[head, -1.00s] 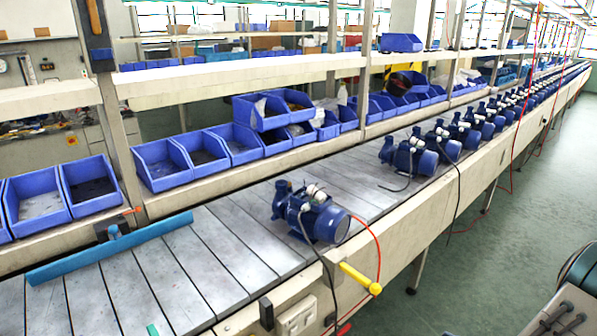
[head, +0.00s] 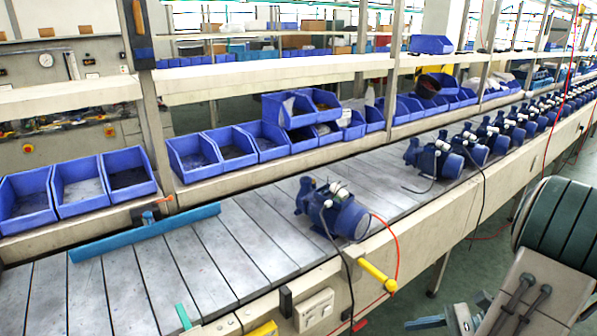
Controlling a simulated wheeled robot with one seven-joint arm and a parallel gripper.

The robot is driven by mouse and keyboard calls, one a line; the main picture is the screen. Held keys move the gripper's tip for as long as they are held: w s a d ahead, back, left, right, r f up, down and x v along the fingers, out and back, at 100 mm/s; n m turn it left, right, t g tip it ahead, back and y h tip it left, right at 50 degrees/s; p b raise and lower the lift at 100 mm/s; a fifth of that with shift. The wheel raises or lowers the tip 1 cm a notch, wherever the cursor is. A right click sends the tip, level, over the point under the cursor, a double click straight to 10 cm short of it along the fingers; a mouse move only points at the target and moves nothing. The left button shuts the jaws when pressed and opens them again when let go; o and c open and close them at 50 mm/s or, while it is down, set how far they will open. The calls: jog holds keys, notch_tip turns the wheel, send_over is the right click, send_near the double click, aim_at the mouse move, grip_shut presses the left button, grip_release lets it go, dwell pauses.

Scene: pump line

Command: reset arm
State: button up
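My arm rises into the lower right corner of the head view, with a dark green ribbed round part and a pale link below it. What looks like my gripper (head: 455,319) shows at the bottom edge, beside the pale link. It is small and partly cut off, so I cannot tell whether its fingers are open or shut. It hangs in front of the line, over the floor, apart from the pumps. The nearest blue pump (head: 335,208) stands on the grey slatted conveyor (head: 215,255).
More blue pumps (head: 435,158) line the conveyor toward the back right. Blue bins (head: 105,180) stand along the far side under a shelf. A yellow handle (head: 377,274) sticks out from the conveyor's front edge. A teal bar (head: 145,232) lies across the slats. Green floor shows at right.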

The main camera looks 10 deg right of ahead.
jog(key=a+r+n+g+h+p, duration=0.1)
jog(key=a+r+n+h, duration=0.5)
jog(key=a+n, duration=0.3)
jog(key=a+r+n+g+h+p, duration=0.1)
jog(key=a+r+n+h+p, duration=0.1)
jog(key=a+r+n+h, duration=0.4)
jog(key=a+r+n, duration=0.1)
jog(key=a+n, duration=0.3)
jog(key=n, duration=0.3)
jog(key=shift+r+g+h, duration=0.25)
jog(key=shift+g+h, duration=0.05)
jog(key=shift+c, duration=0.3)
jog(key=shift+c, duration=1.2)
jog(key=shift+a, duration=0.15)
